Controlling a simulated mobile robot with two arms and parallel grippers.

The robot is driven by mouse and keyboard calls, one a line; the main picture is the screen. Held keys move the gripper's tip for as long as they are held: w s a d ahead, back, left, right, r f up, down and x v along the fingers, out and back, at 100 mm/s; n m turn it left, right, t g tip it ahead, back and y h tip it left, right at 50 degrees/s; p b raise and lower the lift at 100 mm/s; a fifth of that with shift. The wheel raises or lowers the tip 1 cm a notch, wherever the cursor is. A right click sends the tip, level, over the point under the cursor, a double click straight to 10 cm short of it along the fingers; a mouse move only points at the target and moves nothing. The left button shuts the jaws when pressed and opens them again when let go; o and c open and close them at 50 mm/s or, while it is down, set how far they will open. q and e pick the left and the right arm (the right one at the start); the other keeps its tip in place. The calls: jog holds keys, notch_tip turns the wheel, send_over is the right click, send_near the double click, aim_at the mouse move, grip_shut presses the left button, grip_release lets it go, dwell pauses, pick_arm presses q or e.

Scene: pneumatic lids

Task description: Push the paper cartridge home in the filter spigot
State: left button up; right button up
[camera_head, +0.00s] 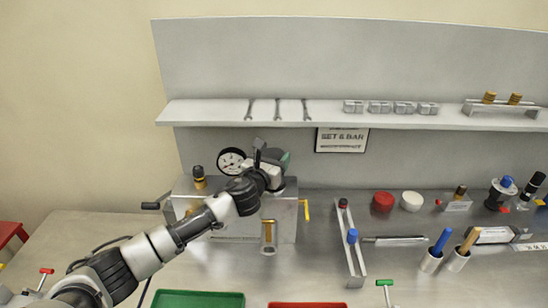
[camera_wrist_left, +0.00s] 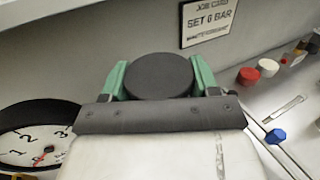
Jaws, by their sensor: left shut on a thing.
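My left gripper (camera_head: 280,163) is above the steel box (camera_head: 285,217) on the bench, just right of the dial gauge (camera_head: 231,160). In the left wrist view its two green fingers (camera_wrist_left: 160,75) are shut on the sides of a dark, round, flat-topped thing (camera_wrist_left: 161,82). I cannot tell from its top whether this is the paper cartridge. The lower part of the held thing and whatever is under it are hidden. The filter spigot cannot be made out. The gauge also shows in the left wrist view (camera_wrist_left: 35,140). My right gripper is not in view.
A brass fitting (camera_head: 199,180) stands behind my left arm, and a yellow handle (camera_head: 306,210) is at the box's right. A shelf (camera_head: 220,112) with wrenches runs behind. Red (camera_head: 382,202) and white (camera_head: 411,201) caps stand right. Green (camera_head: 198,299) and red (camera_head: 307,305) trays lie in front.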

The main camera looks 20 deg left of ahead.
pick_arm(q)
jog(key=shift+f+b, duration=0.45)
jog(key=shift+f, duration=0.15)
jog(key=o, duration=1)
jog(key=shift+s, duration=0.15)
jog(key=s, duration=0.3)
jog(key=s+a+b, duration=0.1)
jog(key=s, duration=0.3)
jog(key=s+b, duration=0.1)
jog(key=s, duration=0.2)
jog(key=shift+s+a, duration=0.25)
